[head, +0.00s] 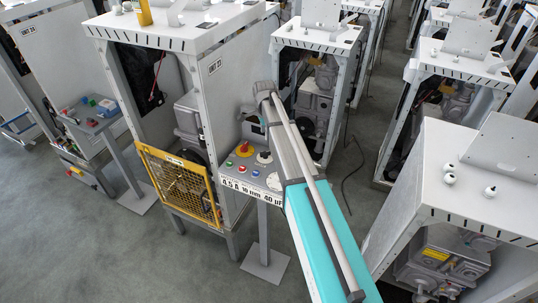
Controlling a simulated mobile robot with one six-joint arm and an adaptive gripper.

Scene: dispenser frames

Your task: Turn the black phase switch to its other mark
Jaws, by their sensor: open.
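The control panel (228,175) stands on a post in front of a grey cabinet marked UNIT 23. The black phase switch (264,157) appears as a small dark knob on a pale round plate, near the panel's right side and close beside my arm. It is too small to read which mark it points to. My gripper (252,118) is at the far end of my arm, above and behind the panel, apart from the switch. It is open and looks empty; its fingertips are small and partly hidden by my wrist.
A red knob on a yellow plate (244,149), a green button (229,163), a red button (239,168), a blue button (255,173) and a white dial (273,181) crowd the panel. A yellow mesh guard (180,186) is left. Floor is clear in front.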

